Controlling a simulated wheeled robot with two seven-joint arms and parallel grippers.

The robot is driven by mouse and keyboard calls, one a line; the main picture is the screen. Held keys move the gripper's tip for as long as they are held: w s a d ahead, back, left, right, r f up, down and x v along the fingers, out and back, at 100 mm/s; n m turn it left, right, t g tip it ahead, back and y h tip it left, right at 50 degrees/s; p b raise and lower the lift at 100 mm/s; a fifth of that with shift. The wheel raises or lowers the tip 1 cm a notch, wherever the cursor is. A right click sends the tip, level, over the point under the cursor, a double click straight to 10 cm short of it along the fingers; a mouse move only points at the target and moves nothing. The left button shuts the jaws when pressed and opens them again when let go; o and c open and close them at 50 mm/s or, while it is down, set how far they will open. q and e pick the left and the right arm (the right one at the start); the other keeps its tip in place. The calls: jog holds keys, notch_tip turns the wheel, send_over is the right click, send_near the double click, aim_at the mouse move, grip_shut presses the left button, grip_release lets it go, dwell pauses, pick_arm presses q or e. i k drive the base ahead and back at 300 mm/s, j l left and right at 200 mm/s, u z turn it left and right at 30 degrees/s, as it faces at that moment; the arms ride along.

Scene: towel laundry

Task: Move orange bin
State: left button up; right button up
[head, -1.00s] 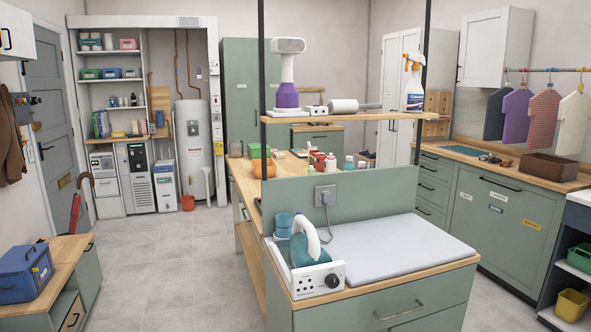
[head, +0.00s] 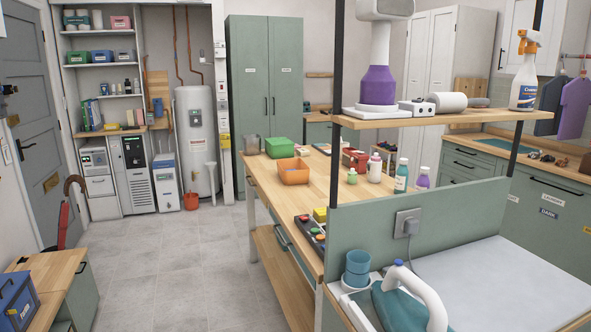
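Neither of my grippers shows in the head view, so nothing is seen touching the bin.
Clear grey floor (head: 165,270) runs along the left side of the island. A low cabinet (head: 62,275) with a blue toolbox (head: 16,302) stands at the lower left.

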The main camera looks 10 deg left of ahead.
aim_at(301, 176)
jog(key=i+j, duration=0.25)
jog(key=j, duration=0.15)
jog(key=i+j, duration=0.55)
jog(key=j, duration=0.25)
jog(key=i+j, duration=0.6)
jog(key=i+j+z, duration=0.1)
jog(key=i+j, duration=0.15)
jog(key=j, duration=0.15)
jog(key=i+j, duration=0.25)
jog(key=j, duration=0.15)
jog(key=i+j+z, duration=0.1)
jog(key=i+j, duration=0.45)
jog(key=j, duration=0.2)
jog(key=i+j+z, duration=0.1)
jog(key=i+j, duration=0.15)
jog(key=j, duration=0.15)
jog(key=i+j, duration=0.2)
jog(key=j, duration=0.2)
jog(key=i+j+z, duration=0.1)
jog(key=i+j, duration=0.15)
jog(key=j, duration=0.2)
